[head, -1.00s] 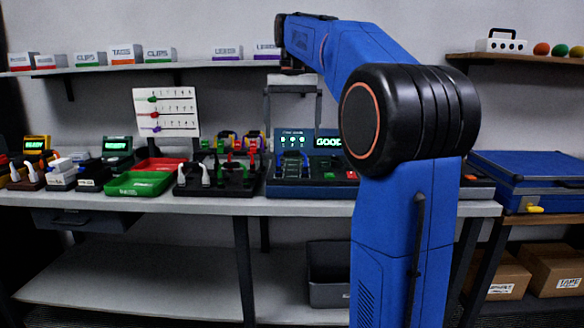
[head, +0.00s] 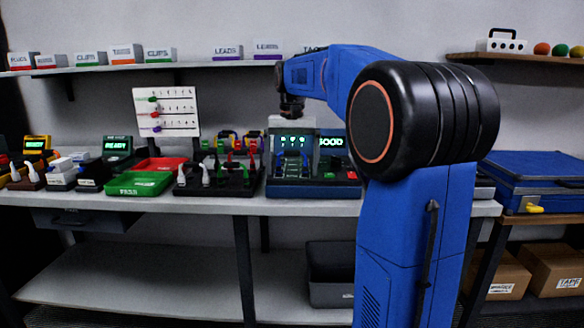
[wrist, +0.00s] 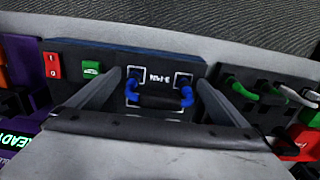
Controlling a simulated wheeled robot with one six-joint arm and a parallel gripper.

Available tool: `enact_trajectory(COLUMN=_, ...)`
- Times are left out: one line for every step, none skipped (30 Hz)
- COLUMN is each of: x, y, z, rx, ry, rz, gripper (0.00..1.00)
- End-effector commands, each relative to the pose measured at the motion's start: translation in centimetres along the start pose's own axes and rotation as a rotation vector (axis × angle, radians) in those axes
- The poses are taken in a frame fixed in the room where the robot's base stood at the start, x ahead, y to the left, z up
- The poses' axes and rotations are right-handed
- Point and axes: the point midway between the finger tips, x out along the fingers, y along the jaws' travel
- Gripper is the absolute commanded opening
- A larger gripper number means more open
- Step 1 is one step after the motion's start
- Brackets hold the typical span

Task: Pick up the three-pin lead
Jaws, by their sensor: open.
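A lead with blue ends and a dark middle (wrist: 160,102) sits in the tester dock in the wrist view, its ends in two white-outlined sockets. A white label between the sockets appears to read 3-PIN upside down, so I take this as the three-pin lead. My gripper (wrist: 158,78) is open, with one finger on each side of the lead, and does not grip it. Finger contact cannot be told. In the head view my gripper (head: 291,112) points down above the tester (head: 310,190), where the blue lead (head: 293,160) shows small.
A rack (head: 215,190) with several leads and white plugs stands left of the tester. A green tray (head: 140,185) and red tray (head: 160,165) lie further left. Red (wrist: 52,66) and green (wrist: 91,67) buttons are beside the lead.

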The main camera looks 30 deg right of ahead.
Motion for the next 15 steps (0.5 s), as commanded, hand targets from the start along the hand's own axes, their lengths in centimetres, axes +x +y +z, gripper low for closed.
enact_trajectory(x=0.18, y=0.01, z=0.02, rx=0.0, ry=0.0, rz=0.0, gripper=0.98)
enact_trajectory(x=0.23, y=0.01, z=0.01, rx=0.0, ry=0.0, rz=0.0, gripper=0.98)
enact_trajectory(x=0.25, y=0.0, z=0.01, rx=0.0, ry=0.0, rz=0.0, gripper=0.98)
enact_trajectory(x=0.25, y=0.0, z=0.0, rx=0.0, ry=0.0, rz=0.0, gripper=0.98)
enact_trajectory(x=0.24, y=0.0, z=0.0, rx=0.0, ry=0.0, rz=0.0, gripper=0.98)
enact_trajectory(x=0.23, y=0.0, z=0.0, rx=0.0, ry=0.0, rz=0.0, gripper=0.98)
enact_trajectory(x=0.23, y=0.0, z=0.0, rx=0.0, ry=0.0, rz=0.0, gripper=0.98)
enact_trajectory(x=0.22, y=0.0, z=0.0, rx=0.0, ry=0.0, rz=0.0, gripper=0.96)
enact_trajectory(x=0.22, y=0.0, z=0.0, rx=0.0, ry=0.0, rz=0.0, gripper=0.86)
enact_trajectory(x=0.22, y=0.0, z=0.0, rx=0.0, ry=0.0, rz=0.0, gripper=0.79)
enact_trajectory(x=0.22, y=0.0, z=0.0, rx=0.0, ry=0.0, rz=0.0, gripper=0.72)
enact_trajectory(x=0.21, y=0.0, z=0.0, rx=0.0, ry=0.0, rz=0.0, gripper=0.63)
enact_trajectory(x=0.21, y=0.0, z=0.0, rx=0.0, ry=0.0, rz=0.0, gripper=0.55)
enact_trajectory(x=0.21, y=0.0, z=0.0, rx=0.0, ry=0.0, rz=0.0, gripper=0.52)
enact_trajectory(x=0.2, y=0.0, z=0.0, rx=0.0, ry=0.0, rz=0.0, gripper=0.48)
